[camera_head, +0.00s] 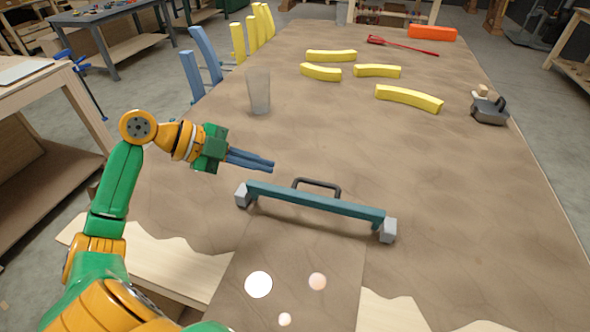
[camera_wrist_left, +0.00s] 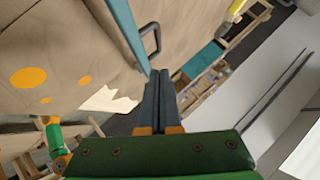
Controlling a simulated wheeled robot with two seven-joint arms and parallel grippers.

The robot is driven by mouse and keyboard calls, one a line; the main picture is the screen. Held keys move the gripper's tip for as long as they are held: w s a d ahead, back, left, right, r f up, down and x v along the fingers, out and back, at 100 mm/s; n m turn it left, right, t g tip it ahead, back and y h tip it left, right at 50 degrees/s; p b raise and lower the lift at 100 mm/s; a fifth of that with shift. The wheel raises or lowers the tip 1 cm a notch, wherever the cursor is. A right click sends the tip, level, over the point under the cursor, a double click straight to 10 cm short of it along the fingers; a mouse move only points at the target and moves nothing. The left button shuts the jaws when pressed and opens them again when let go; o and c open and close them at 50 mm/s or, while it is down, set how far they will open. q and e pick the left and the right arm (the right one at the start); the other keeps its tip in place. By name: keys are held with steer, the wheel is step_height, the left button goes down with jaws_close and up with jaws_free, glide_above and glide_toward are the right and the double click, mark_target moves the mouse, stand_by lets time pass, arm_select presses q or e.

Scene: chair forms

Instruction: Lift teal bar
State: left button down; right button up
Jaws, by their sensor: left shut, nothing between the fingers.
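The teal bar (camera_head: 318,206) lies across the near part of the table, with a grey block at each end and a dark handle (camera_head: 317,183) at its middle. In the left wrist view the bar (camera_wrist_left: 126,27) runs down from the top edge, and its handle (camera_wrist_left: 152,40) shows beside it. My left gripper (camera_head: 272,166) is shut and empty, above and behind the bar's left half in the head view. Its closed fingers (camera_wrist_left: 160,76) also show in the left wrist view, apart from the handle. My right gripper is not in view.
Several yellow curved pieces (camera_head: 408,98) lie farther back on the table (camera_head: 480,190). A translucent cup (camera_head: 259,91) stands behind my left gripper. A grey plane-like tool (camera_head: 489,110) sits near the right edge. Pale wooden pieces (camera_head: 165,262) lie at the front.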

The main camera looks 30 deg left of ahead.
mark_target(297, 177)
arm_select(q)
steer(key=p+x, duration=0.1)
steer(key=x, duration=0.2)
steer(key=p+x, duration=0.1)
steer(key=x, duration=0.3)
steer(key=shift+d+r+p, duration=0.2)
steer(key=shift+d+p, duration=0.1)
steer(key=shift+p, duration=0.1)
steer(key=w+f, duration=0.1)
steer(key=f, duration=0.1)
steer(key=w+f, duration=0.1)
steer(key=shift+w+a+f+p, duration=0.2)
steer(key=shift+a+f+p, duration=0.15)
steer(key=shift+a+f, duration=0.05)
steer(key=b, duration=0.2)
steer(key=w+f+b, duration=0.1)
steer(key=b, duration=0.1)
steer(key=shift+w+a+f+b, duration=0.15)
steer(key=shift+w+f+b, duration=0.05)
steer(key=shift+w+b, duration=0.15)
steer(key=shift+w+a, duration=0.1)
steer(key=shift+w, duration=0.05)
steer(key=shift+r, duration=0.3)
